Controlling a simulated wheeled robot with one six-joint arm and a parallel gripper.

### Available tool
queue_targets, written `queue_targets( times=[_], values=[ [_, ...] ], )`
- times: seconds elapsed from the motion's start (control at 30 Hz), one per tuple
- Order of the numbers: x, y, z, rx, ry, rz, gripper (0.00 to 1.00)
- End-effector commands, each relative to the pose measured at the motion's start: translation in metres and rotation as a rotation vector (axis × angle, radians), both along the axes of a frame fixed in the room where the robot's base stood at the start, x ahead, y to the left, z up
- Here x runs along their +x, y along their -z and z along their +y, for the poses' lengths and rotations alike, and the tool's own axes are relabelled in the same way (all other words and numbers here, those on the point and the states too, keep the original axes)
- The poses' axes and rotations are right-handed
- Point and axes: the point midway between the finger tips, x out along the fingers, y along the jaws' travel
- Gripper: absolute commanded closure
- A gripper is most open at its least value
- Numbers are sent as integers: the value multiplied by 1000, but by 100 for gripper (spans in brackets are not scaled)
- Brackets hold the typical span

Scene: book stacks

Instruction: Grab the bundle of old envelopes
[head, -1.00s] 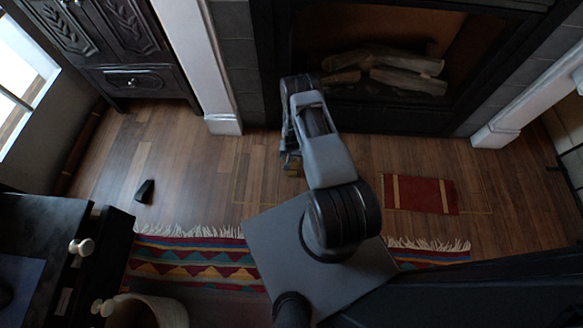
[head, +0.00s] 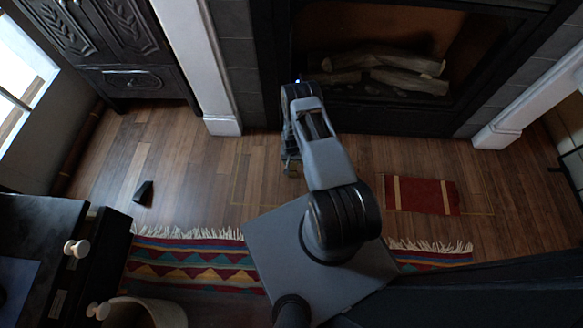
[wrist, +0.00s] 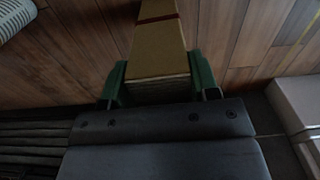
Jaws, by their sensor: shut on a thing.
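The bundle of old envelopes (wrist: 158,45) is a tan, thick stack with a dark reddish band across it in the wrist view. My gripper (wrist: 159,78) is shut on its near end, with a green finger on each side. In the head view my gripper (head: 291,165) hangs at the end of my arm over the wooden floor, in front of the fireplace. The bundle cannot be made out there. I cannot tell how high it is above the floor.
A dark red book-like object with tan bands (head: 422,195) lies on the floor at right. A small black wedge (head: 143,192) lies at left. A patterned rug (head: 190,262) is in front; the fireplace (head: 375,75) is behind. Floor at left is mostly clear.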

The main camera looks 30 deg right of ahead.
Motion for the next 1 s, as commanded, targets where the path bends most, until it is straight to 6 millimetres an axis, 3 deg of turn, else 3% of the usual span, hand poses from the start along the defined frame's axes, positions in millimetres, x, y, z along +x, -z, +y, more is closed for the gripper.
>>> queue_targets(
  times=[0.17, 0.57, 0.73, 1.0],
  values=[
    [0, 0, 0, 0, 0, 0, 83],
    [1, -11, 0, 0, 0, -1, 84],
    [1, -37, 0, 0, 0, -2, 84],
    [-44, -93, -16, 0, 4, 1, 84]
  ],
)
